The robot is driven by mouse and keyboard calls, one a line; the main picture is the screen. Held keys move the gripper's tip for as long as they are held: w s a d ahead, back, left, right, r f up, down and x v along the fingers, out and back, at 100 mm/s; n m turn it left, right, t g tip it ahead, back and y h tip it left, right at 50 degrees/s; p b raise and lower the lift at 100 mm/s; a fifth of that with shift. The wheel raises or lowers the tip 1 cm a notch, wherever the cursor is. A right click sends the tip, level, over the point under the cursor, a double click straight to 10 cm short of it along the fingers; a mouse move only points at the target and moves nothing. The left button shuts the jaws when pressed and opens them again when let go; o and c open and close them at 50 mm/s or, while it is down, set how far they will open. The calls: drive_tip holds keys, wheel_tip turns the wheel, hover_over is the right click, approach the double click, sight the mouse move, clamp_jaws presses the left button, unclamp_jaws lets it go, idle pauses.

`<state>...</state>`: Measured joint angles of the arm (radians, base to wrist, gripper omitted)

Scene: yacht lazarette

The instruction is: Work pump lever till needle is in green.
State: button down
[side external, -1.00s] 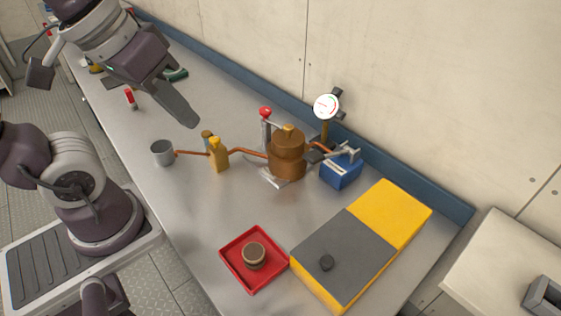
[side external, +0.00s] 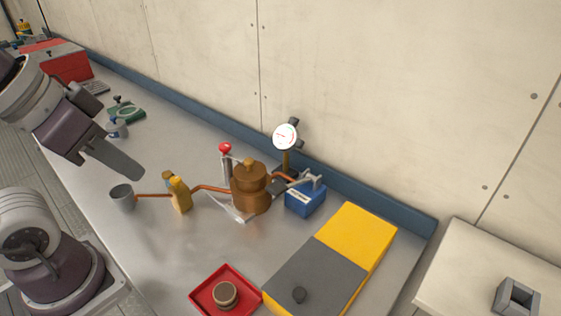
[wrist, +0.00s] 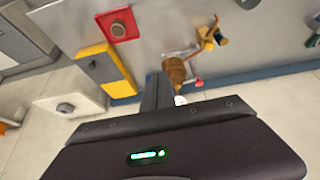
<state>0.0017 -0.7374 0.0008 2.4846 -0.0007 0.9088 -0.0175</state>
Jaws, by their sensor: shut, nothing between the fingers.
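The brown pump (side external: 249,192) stands on the metal bench and also shows in the wrist view (wrist: 175,70). Its upright lever with a red knob (side external: 226,150) rises at the pump's left; the knob also shows in the wrist view (wrist: 199,83). The round white gauge (side external: 285,136) stands behind the pump, with a red needle and a green arc. The needle looks to point left, away from the green, but it is small. My gripper (side external: 138,174) is shut and empty, above the bench to the left of the lever, not touching it. Its fingers also show in the wrist view (wrist: 156,90).
A blue box (side external: 306,200) is right of the pump. A red tray (side external: 205,302) and a yellow-grey case (side external: 356,235) lie in front.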

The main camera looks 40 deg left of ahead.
drive_tip(key=w+d+r+n+g, duration=0.1)
drive_tip(key=w+r+n+g, duration=0.1)
drive_tip(key=w+r+n, duration=0.5)
drive_tip(key=n+g, duration=0.4)
drive_tip(key=n, duration=0.3)
hover_over(276, 187)
drive_tip(key=s+a, duration=0.1)
drive_tip(key=a, duration=0.2)
wheel_tip(276, 187, down, 2)
drive_tip(key=w+d+f+n+g, duration=0.1)
drive_tip(key=w+d+f+n, duration=0.2)
drive_tip(key=w+f, duration=0.1)
drive_tip(key=shift+w+f+n+g, duration=0.2)
drive_tip(key=shift+f+n+g, duration=0.1)
drive_tip(key=shift+n+g, duration=0.1)
drive_tip(key=s+f, duration=0.1)
drive_tip(key=f, duration=0.8)
drive_tip(key=s+f, duration=0.1)
drive_tip(key=f, duration=0.3)
drive_tip(key=shift+s+f, duration=0.35)
